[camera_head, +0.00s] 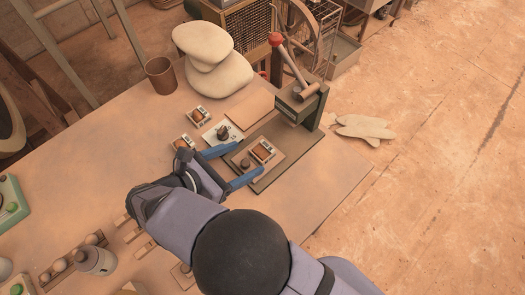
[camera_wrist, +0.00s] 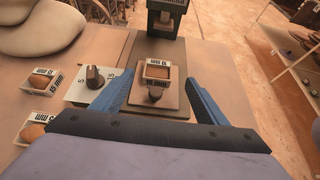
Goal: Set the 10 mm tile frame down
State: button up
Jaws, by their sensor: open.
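A small tile frame (camera_head: 263,151) with pale labelled sides and an orange-brown centre lies on a brown board on the press's base plate. In the wrist view, the tile frame (camera_wrist: 158,72) has a side label that seems to read 10 mm; a dark knob (camera_wrist: 155,94) is on its near side. My gripper (camera_head: 249,158) is open, with a blue finger on each side of the board. In the wrist view, my gripper (camera_wrist: 159,77) shows a gap between the fingers and the frame. Whether the fingers touch the board is unclear.
The press (camera_head: 300,100) with a red-knobbed lever stands just beyond the frame. To the left are a dial on a white plate (camera_wrist: 92,85) and two similar frames (camera_head: 198,115) (camera_head: 183,143). Stacked pale sacks (camera_head: 213,60) and a brown cup (camera_head: 160,75) stand farther back.

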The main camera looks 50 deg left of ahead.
aim_at(263, 149)
jog(key=shift+p+x, duration=1.1)
jog(key=shift+x, duration=2.5)
jog(key=shift+a+f, duration=0.1)
jog(key=shift+a, duration=0.05)
jog(key=c, duration=1.4)
notch_tip(263, 149, up, 10)
jog(key=shift+r+b, duration=0.1)
jog(key=shift+b, duration=0.7)
